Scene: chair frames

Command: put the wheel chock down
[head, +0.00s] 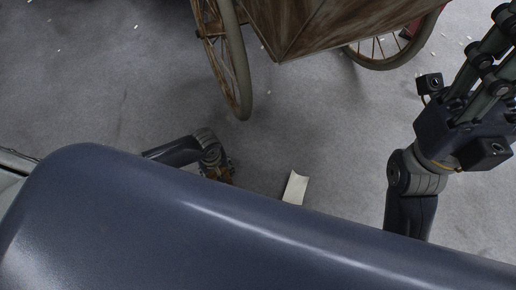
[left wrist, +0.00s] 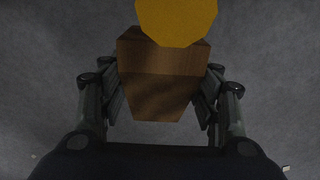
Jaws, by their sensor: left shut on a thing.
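My left gripper (left wrist: 161,85) is shut on the wheel chock (left wrist: 158,92), a brown, wood-like block with a tapered outline. Both fingers press on its sides, and a yellow, many-sided part (left wrist: 177,18) shows at its top edge. In the head view my left arm comes in from the left, and a brown bit of the chock (head: 221,174) shows at its end. My dark blue body hides most of that gripper and what is under it. My right gripper (head: 492,55) is at the right edge, its fingers pointing up and partly cut off; its opening cannot be judged.
A wooden cart (head: 310,22) stands at the top, with a spoked wheel (head: 239,75) near my left gripper and another wheel (head: 390,50) farther right. A pale flat piece (head: 295,188) shows just beyond my body. The grey floor between is mostly clear, with small white scraps.

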